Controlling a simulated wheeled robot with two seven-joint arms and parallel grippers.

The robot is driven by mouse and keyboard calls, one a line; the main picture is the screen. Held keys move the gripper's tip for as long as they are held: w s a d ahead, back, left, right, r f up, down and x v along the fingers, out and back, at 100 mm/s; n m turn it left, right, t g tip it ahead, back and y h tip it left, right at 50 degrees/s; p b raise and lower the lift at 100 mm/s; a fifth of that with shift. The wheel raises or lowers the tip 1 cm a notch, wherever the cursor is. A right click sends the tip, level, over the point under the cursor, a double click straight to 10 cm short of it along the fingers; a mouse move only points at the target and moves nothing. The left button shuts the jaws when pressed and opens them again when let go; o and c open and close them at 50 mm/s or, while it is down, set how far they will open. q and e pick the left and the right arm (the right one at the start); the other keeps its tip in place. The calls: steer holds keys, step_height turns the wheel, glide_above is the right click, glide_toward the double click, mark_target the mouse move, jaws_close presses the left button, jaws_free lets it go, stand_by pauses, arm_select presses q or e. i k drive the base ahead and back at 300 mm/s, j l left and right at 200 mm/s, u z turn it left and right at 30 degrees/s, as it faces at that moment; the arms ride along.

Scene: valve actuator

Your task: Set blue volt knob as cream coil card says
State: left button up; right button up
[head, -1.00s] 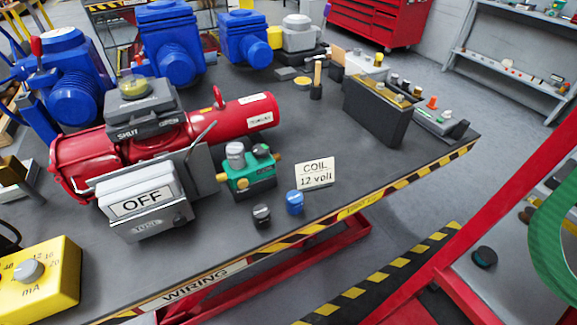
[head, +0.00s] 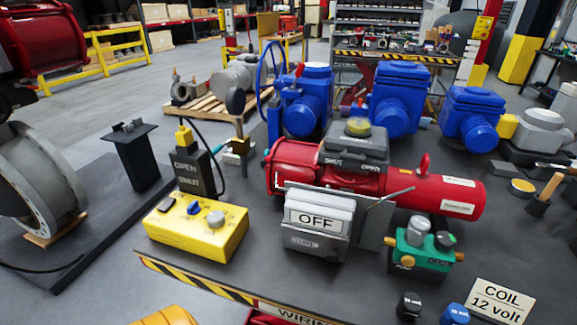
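The cream coil card (head: 497,301) stands at the lower right of the head view and reads "COIL 12 volt". A yellow box (head: 222,242) sits at the table's front left, with a blue knob (head: 194,208) and a grey knob (head: 216,219) on top. The blue knob's markings are too small to read. A loose blue cap-like piece (head: 455,314) and a black one (head: 409,306) stand left of the card. Neither of my grippers shows in the head view.
A striped front edge (head: 190,284) borders the table.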

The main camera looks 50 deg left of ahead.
mark_target(194, 207)
steer(key=u, duration=2.3)
